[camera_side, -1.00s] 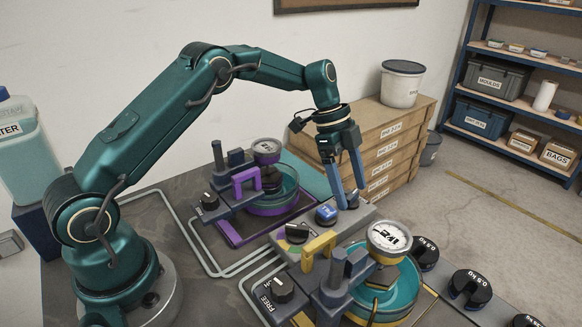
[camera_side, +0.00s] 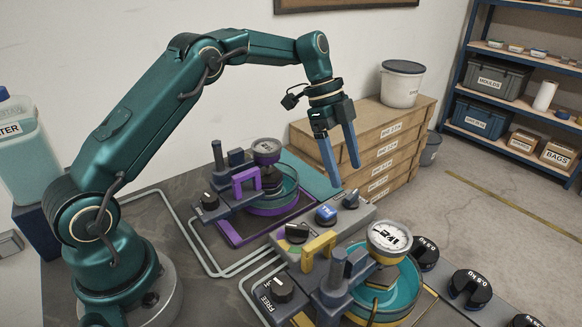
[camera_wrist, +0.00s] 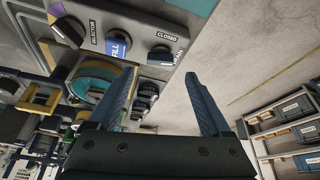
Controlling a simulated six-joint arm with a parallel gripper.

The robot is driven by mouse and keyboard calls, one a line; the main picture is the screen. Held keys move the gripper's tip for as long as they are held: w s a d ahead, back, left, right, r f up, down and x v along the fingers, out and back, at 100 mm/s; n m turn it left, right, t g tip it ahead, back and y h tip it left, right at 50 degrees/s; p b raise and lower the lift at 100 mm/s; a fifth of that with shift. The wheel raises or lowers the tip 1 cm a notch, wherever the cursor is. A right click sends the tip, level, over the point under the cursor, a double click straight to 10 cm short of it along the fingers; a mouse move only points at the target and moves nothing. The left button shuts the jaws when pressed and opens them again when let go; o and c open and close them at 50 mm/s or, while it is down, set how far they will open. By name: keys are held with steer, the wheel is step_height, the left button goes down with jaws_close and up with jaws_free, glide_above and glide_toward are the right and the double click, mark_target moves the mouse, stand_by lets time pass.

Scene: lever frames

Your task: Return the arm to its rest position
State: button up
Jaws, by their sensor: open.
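My gripper (camera_side: 346,175) is open and empty, with its two blue fingers hanging down above the grey control box (camera_side: 368,211). In the wrist view my gripper's fingers (camera_wrist: 165,95) stand wide apart with nothing between them. The box carries a blue knob (camera_side: 327,214) and dark knobs beside it. In the wrist view, the blue knob (camera_wrist: 118,47) and a dark knob near a CLOSED label (camera_wrist: 166,36) show. The fingers look apart from the knobs.
A purple-trimmed lever rig (camera_side: 247,187) stands behind the box, and a yellow-trimmed one (camera_side: 320,246) in front. Black weights (camera_side: 470,288) lie at the right. Wooden drawers (camera_side: 395,150) with a white bucket (camera_side: 402,84) stand behind.

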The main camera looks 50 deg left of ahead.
steer(key=shift+d+r, duration=0.1)
steer(key=shift+r, duration=0.3)
steer(key=s+d+r+n+t+y, duration=0.1)
steer(key=s+d+r+n+t, duration=0.15)
steer(key=s+r, duration=0.85)
steer(key=s+a+f+n+t+y, duration=0.1)
steer(key=s+f+n, duration=0.1)
steer(key=s+n, duration=0.4)
steer(key=s+a+f+n+t+y, duration=0.1)
steer(key=s+f+n+y, duration=0.1)
steer(key=s+n, duration=0.4)
steer(key=shift+s+a+f+n, duration=0.35)
steer(key=shift+s+f, duration=0.35)
steer(key=shift+s, duration=0.1)
